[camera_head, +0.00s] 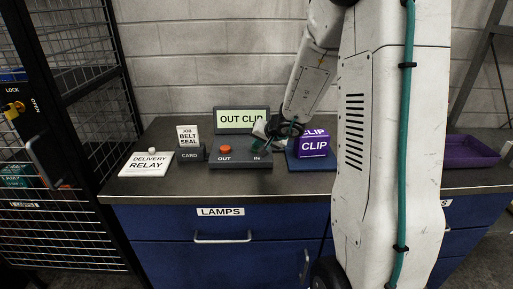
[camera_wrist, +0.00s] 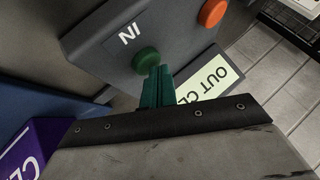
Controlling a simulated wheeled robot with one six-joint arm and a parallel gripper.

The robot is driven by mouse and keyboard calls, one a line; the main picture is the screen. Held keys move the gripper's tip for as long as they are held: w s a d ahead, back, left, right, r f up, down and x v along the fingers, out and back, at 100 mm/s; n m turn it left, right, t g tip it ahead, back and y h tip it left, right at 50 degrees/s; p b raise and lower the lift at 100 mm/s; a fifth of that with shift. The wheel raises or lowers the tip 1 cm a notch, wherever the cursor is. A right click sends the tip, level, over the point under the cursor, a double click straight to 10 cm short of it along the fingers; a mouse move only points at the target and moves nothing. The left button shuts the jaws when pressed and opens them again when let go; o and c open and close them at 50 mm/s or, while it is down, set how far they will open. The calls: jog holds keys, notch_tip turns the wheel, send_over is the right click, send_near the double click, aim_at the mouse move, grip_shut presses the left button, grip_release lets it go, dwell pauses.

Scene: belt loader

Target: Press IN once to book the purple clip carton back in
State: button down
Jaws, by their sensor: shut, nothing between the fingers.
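The purple CLIP carton (camera_head: 314,144) stands on a blue mat (camera_head: 296,163) on the counter, right of the button box. Its corner also shows at the lower left of the wrist view (camera_wrist: 38,148). The grey button box (camera_head: 230,159) has an orange OUT button (camera_head: 225,149) and an IN label. In the wrist view the green IN button (camera_wrist: 146,61) sits beside the IN label. My gripper (camera_wrist: 158,72) is shut and empty, its teal fingertips at the green button's edge; I cannot tell whether they touch. A display behind the box (camera_head: 242,120) reads OUT CLIP.
A card holder with a JOB BELT SEAL card (camera_head: 188,137) and a white DELIVERY RELAY plate (camera_head: 146,164) stand left of the box. A purple tray (camera_head: 470,150) lies at the right. A black mesh cage (camera_head: 60,130) bounds the left.

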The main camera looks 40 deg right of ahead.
jog(key=shift+f, duration=0.2)
dwell(0.4)
jog(key=shift+r, duration=0.95)
jog(key=shift+r, duration=0.1)
jog(key=shift+r, duration=2.45)
